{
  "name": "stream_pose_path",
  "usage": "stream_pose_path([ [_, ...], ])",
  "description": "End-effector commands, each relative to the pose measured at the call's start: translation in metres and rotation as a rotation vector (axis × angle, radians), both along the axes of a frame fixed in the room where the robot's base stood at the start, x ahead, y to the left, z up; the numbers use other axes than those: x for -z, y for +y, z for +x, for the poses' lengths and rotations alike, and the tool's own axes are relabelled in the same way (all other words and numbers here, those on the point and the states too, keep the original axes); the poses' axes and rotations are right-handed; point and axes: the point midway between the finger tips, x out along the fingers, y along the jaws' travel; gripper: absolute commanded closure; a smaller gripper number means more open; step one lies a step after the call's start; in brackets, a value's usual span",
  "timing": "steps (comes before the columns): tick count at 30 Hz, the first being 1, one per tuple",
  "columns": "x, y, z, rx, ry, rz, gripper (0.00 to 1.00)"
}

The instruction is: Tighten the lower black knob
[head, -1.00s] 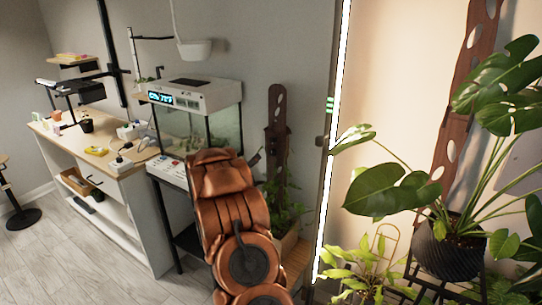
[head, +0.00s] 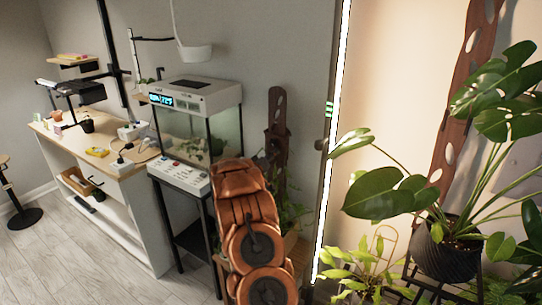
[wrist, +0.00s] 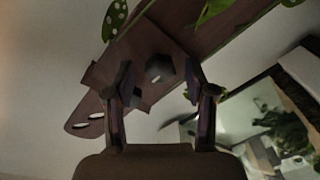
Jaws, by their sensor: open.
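In the wrist view, a dark faceted knob (wrist: 160,68) sits on a brown slotted wooden plank (wrist: 150,35). My gripper (wrist: 158,84) is open, with one finger on each side of the knob in the picture. Gaps show between the knob and both fingers. I cannot tell how far the fingertips are from it in depth. In the head view, a brown slotted plank (head: 276,108) stands upright behind my copper-coloured arm. My gripper and the knob cannot be made out there, and no second knob shows clearly.
A glass tank (head: 200,135) stands left of the plank, above a white control panel (head: 180,174). A bright light strip (head: 333,130) rises to its right. A potted large-leaf plant (head: 450,250) stands at the right. Leaves (wrist: 116,18) hang near the plank in the wrist view.

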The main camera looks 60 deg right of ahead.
Motion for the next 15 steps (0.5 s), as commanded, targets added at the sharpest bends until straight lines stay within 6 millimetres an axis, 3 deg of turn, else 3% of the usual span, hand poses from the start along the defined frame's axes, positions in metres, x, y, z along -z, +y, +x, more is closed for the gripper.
stream_pose_path([
  [12,0.001,-0.0056,0.0006,-0.001,0.001,0.001,0.45],
  [15,0.0009,-0.0055,0.0006,-0.001,0.001,0.001,0.53],
])
